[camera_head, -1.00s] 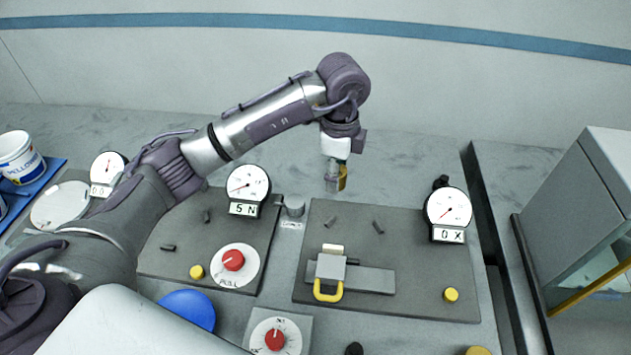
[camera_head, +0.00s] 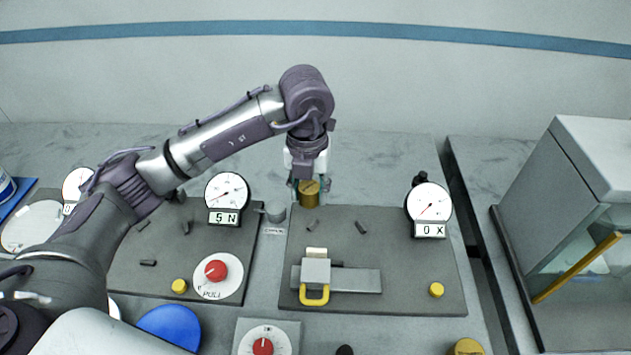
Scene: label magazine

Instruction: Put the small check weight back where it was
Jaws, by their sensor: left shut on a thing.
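My left gripper (camera_head: 308,182) points down at the back of the table, behind the top left corner of the middle grey plate. It is shut on a small brass-coloured cylinder, the check weight (camera_head: 309,197). The upper part of the weight is hidden between the fingers. I cannot tell whether its underside touches the table. A short grey post (camera_head: 275,212) with a small label (camera_head: 274,231) stands just left of it. My right gripper is not in view.
The middle plate (camera_head: 400,255) carries a slide with a yellow handle (camera_head: 314,296), a yellow button (camera_head: 436,290) and a dial reading 0 X (camera_head: 429,203). A left plate has a 5 N dial (camera_head: 227,191) and a red knob (camera_head: 215,270). A glass-fronted cabinet (camera_head: 570,200) stands right.

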